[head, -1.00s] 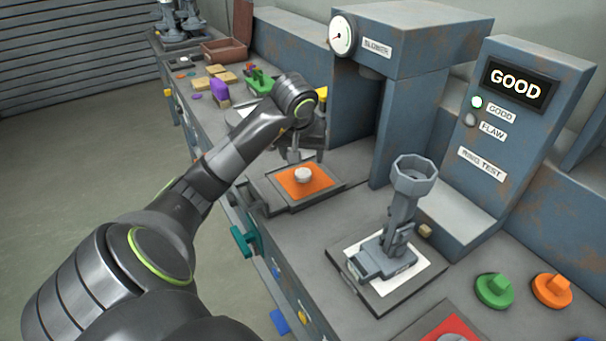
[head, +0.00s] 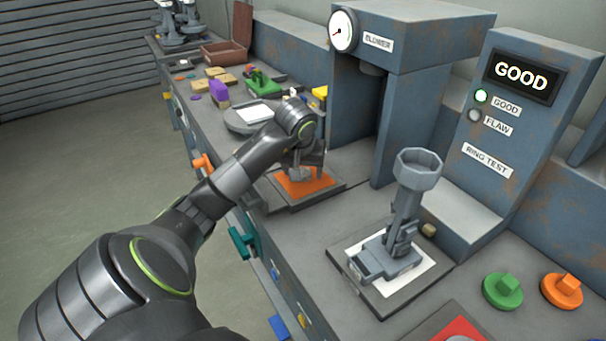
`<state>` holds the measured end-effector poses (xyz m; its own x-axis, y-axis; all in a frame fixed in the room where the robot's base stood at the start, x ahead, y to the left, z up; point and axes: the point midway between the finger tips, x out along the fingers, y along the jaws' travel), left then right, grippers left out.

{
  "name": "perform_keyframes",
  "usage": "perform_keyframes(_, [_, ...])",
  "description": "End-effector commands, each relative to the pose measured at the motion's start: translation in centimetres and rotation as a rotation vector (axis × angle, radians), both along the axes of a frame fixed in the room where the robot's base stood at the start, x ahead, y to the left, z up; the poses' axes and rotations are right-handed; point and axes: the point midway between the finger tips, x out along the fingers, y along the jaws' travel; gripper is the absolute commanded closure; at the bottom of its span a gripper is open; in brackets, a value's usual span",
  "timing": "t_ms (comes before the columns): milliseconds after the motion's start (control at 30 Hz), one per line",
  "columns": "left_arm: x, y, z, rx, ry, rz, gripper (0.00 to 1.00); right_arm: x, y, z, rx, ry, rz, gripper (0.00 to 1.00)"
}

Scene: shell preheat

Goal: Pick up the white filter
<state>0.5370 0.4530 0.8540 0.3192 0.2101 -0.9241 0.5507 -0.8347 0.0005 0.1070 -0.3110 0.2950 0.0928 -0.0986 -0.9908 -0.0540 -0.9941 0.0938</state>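My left gripper (head: 305,170) is low over the orange pad (head: 303,187), its arm reaching in from the left. Its fingers point down around the spot where a small white rounded piece sat a second ago. That piece is now mostly or wholly hidden by the gripper. I cannot tell whether the fingers are open or shut on it. A flat white square (head: 259,113) lies on a grey plate beyond my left arm; I cannot tell which white thing is the filter. My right gripper is not in view.
A grey stand with an octagonal cup (head: 418,170) is on a white-topped plate (head: 420,281). The blower housing (head: 425,28) and ring test panel (head: 520,110), reading GOOD, rise behind. Green (head: 502,291) and orange (head: 562,290) knobs are at right.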

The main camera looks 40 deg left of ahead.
Motion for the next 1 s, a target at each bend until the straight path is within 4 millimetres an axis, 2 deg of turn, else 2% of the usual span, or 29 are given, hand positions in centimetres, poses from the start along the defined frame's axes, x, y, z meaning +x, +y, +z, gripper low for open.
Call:
perform_keyframes(67, [0.0, 0.0, 0.0, 0.000, 0.000, 0.000, 0.35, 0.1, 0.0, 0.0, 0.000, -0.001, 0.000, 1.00])
perform_keyframes(433, [0.0, 0.0, 0.0, 0.000, 0.000, 0.000, 0.83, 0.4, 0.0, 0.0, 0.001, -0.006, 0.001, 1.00])
perform_keyframes(667, [0.0, 0.0, 0.1, 0.001, -0.001, 0.000, 0.83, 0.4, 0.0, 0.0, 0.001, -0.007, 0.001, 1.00])
perform_keyframes(767, [0.0, 0.0, 0.8, 0.001, -0.001, -0.001, 0.83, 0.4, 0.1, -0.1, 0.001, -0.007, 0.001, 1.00])
perform_keyframes(867, [0.1, 0.0, 2.4, 0.004, -0.005, -0.002, 0.83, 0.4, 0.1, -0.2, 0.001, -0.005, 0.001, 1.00])
perform_keyframes(1000, [0.1, 0.1, 5.7, 0.004, -0.007, 0.000, 0.83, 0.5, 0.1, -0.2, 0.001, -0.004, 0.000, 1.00])
